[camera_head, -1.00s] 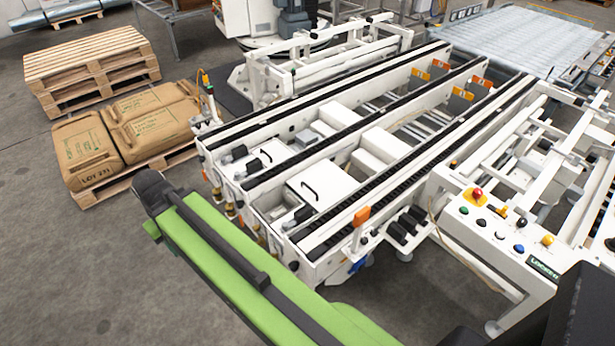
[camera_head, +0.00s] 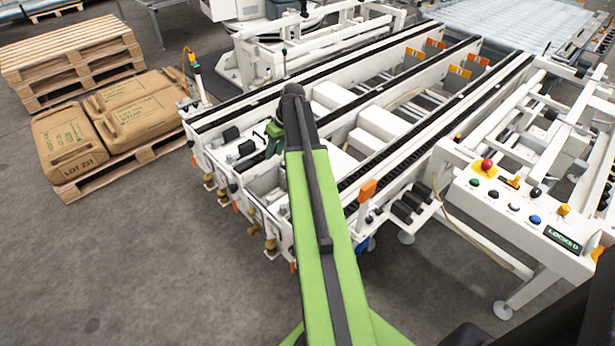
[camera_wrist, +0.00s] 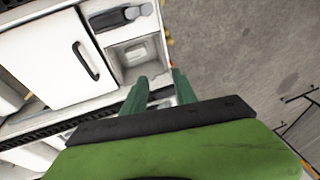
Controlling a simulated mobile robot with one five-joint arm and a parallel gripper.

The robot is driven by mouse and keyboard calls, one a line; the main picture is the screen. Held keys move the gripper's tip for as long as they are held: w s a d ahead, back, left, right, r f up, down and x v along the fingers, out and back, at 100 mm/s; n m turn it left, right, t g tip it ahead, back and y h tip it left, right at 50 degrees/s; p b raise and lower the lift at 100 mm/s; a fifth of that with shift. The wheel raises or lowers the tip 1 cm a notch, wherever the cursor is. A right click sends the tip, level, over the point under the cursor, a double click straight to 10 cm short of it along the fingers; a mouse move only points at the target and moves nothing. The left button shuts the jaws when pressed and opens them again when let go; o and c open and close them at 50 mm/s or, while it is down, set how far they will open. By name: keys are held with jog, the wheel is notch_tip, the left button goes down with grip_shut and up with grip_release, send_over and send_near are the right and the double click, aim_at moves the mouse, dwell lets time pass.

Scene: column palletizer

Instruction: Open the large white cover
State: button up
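A white cover (camera_wrist: 50,58) with a black bar handle (camera_wrist: 86,62) lies flat and closed in the upper left of the wrist view. I take it to be the large white cover. In the head view my arm hides most of that part of the machine. My gripper (camera_wrist: 158,84) shows its two green fingers apart with nothing between them. They are to the right of the handle and below it in the picture, apart from it, near a square recess (camera_wrist: 135,60). In the head view my gripper (camera_head: 273,132) is partly hidden over the conveyor's front end.
Long white conveyor rails (camera_head: 440,125) with black belts run beside the covers. A control panel (camera_head: 520,215) with coloured buttons and a display reading LOCKED stands at the right. Brown sacks (camera_head: 140,115) lie on a pallet at the left. The grey floor (camera_head: 130,260) in front is clear.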

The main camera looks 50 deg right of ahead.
jog(key=s+d+f+t+b, duration=0.15)
jog(key=s+d, duration=0.25)
jog(key=d, duration=0.6)
jog(key=s+d+f+t+b, duration=0.1)
jog(key=s+d+f, duration=0.15)
jog(key=d, duration=0.75)
jog(key=shift+m+g, duration=0.25)
jog(key=shift+m, duration=0.05)
jog(key=b+x, duration=1.6)
jog(key=shift+d+f, duration=0.1)
jog(key=shift+f, duration=0.2)
jog(key=shift+w+r, duration=0.1)
grip_shut()
